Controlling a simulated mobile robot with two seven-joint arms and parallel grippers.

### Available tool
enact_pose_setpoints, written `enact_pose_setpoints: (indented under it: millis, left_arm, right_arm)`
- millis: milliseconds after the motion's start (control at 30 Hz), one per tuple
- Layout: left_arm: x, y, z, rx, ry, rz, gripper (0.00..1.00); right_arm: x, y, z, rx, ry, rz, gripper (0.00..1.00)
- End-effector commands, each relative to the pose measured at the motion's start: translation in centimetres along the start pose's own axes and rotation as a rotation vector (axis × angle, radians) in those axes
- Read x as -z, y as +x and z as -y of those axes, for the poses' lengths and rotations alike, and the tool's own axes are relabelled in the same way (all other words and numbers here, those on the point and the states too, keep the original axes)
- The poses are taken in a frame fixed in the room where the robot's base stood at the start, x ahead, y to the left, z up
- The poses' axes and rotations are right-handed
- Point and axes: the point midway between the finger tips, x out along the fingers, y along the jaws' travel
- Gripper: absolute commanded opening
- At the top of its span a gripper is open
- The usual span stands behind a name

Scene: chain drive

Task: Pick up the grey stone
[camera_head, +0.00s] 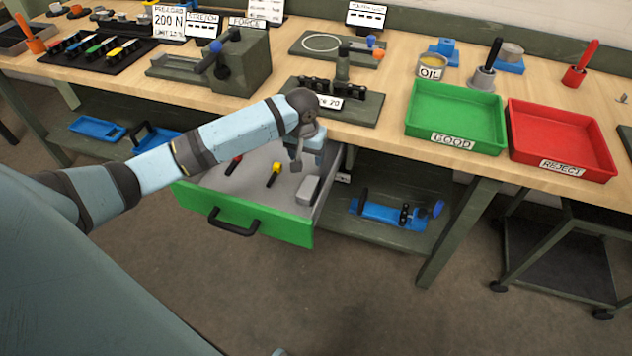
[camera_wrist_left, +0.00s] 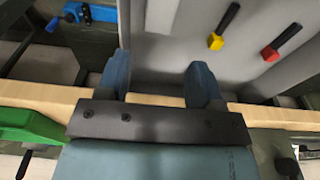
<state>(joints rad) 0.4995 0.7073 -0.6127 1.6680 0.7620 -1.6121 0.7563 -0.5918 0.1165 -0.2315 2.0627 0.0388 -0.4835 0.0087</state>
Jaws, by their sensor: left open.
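The grey stone (camera_head: 308,190) is a light grey block lying in the front right part of an open drawer with a green front (camera_head: 240,217). My left gripper (camera_head: 296,162) is over the drawer, behind the stone and apart from it, with its fingers pointing down. In the left wrist view, the two blue fingers of my left gripper (camera_wrist_left: 160,72) are spread with nothing between them. A pale grey shape shows at the top of that view beyond the fingers; I cannot tell whether it is the stone or the drawer's wall. My right gripper is not in view.
A yellow-ended tool (camera_head: 273,174) and a red-ended tool (camera_head: 233,165) lie in the drawer left of the stone. The workbench top (camera_head: 390,118) overhangs the drawer's back. A green tray (camera_head: 455,115) and red tray (camera_head: 560,140) stand on it. The floor before the drawer is clear.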

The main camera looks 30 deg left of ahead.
Motion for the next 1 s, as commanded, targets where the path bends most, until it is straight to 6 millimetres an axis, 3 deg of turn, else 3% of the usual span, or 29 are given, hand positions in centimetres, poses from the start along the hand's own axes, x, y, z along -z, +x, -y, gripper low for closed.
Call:
enact_pose_setpoints:
  millis: [300, 667, 1000]
  left_arm:
    - [-0.1, 6.2, 0.0, 0.000, -0.001, 0.002, 0.61]
    - [-0.3, 8.9, -0.1, 0.000, 0.001, 0.000, 0.61]
    - [-0.9, 13.2, -0.1, 0.000, 0.001, 0.000, 0.61]
  right_arm:
    - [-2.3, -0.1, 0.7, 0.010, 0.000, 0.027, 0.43]
    - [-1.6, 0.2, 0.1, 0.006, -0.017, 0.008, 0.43]
    - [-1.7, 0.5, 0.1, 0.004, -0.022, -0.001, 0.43]
